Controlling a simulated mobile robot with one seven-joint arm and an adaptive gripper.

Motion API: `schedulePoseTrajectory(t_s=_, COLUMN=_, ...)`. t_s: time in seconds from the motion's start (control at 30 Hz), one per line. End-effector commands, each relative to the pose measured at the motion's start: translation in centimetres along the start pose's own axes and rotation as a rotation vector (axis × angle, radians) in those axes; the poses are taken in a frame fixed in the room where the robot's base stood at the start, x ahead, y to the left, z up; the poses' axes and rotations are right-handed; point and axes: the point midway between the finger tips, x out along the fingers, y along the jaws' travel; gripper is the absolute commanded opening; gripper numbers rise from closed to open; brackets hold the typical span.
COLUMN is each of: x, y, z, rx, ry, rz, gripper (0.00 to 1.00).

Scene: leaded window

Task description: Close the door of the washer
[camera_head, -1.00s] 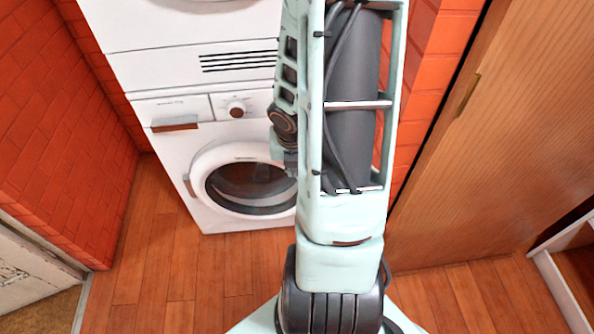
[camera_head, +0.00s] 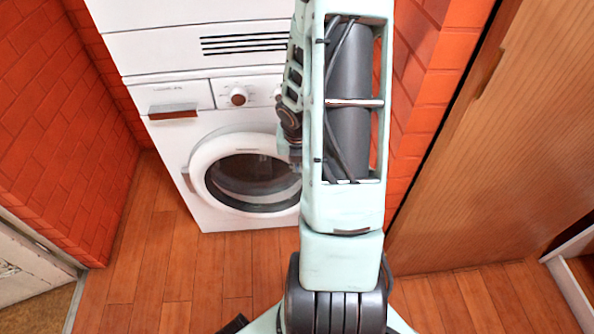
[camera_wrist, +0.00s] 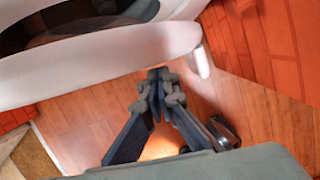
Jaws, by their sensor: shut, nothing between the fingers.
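The washer (camera_head: 165,150) is white and stands against the red brick wall. Its round door (camera_head: 205,160) has a white rim and dark glass, and faces me low on the front. The door's right edge is partly hidden by my arm. I cannot tell for sure how far it stands off the front. In the wrist view, the door's white rim (camera_wrist: 95,58) crosses the top left. My gripper (camera_wrist: 158,74) is shut and empty, its fingertips together just below the rim's edge. Whether they touch it is unclear. In the head view the fingertips are hidden behind my arm.
A drawer handle (camera_head: 172,111) and a knob (camera_head: 238,96) sit above the door. Brick walls stand on both sides of the washer, with a wooden door (camera_head: 500,160) at right. The wooden floor (camera_head: 165,265) in front is clear.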

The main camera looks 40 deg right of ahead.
Motion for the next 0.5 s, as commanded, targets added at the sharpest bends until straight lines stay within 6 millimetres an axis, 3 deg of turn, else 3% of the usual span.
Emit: schedulePoseTrajectory(t_s=0.5, x=-0.11, y=-0.06, z=0.98, rx=0.0, ry=0.002, rz=0.0, gripper=0.0)
